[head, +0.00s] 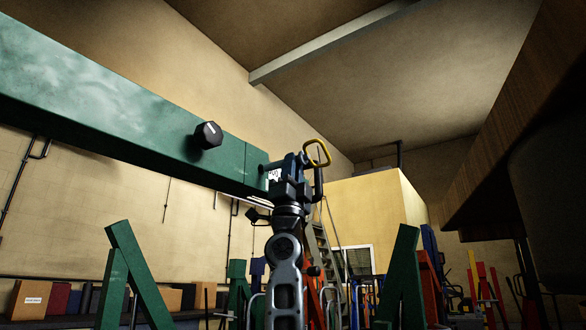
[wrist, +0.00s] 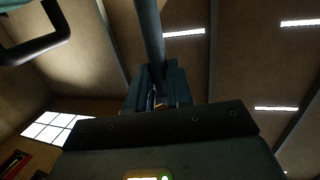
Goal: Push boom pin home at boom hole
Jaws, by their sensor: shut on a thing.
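The green boom (head: 110,110) runs from the upper left to the middle of the head view. A short blue-grey pin (head: 273,165) lies at the boom's right end. My gripper (head: 290,170) is shut on this boom pin, just right of the boom. The pin's left tip meets or overlaps the boom's edge; I cannot tell how deep it sits, and the boom hole is hidden. A yellow loop handle (head: 318,152) stands right of my jaws. In the wrist view, a dark rod (wrist: 150,35) rises from between the jaws of my gripper (wrist: 155,90).
A black knob (head: 208,134) sticks out of the boom's side. Green slanted legs (head: 130,275) stand low on both sides. A wooden-edged overhang (head: 500,130) fills the upper right. A dark loop (wrist: 35,35) shows in the wrist view. Space above my gripper looks clear.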

